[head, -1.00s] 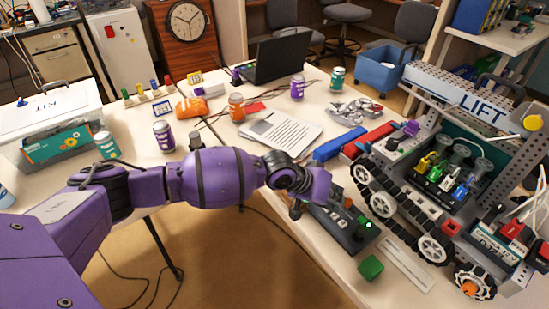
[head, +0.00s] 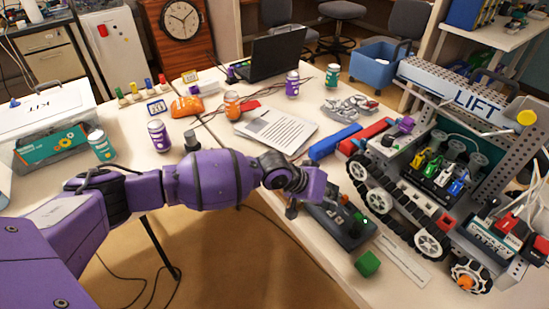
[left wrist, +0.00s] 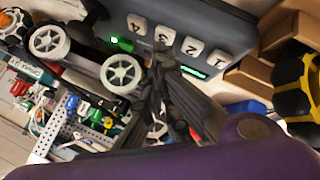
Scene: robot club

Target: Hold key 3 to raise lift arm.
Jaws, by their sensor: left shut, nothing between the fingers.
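The dark control box (head: 345,232) lies on the table in front of the robot model. In the left wrist view its pale keys 1 to 4 show, with key 3 (left wrist: 164,36) between keys 4 and 2. A green light (left wrist: 120,40) glows beside key 4. My left gripper (left wrist: 163,62) is shut and empty, its dark fingertips over the box close by key 3. I cannot tell whether they touch the key. In the head view my wrist hides part of the box. The grey lift arm marked LIFT (head: 440,88) is on top of the robot model. My right gripper is not in view.
The wheeled robot model (head: 430,244) stands right of the box. A green cube (head: 367,263) lies just in front of the box. Blue (head: 335,141) and red bars lie behind it. Cans, papers (head: 275,129) and a laptop (head: 275,52) stand farther back.

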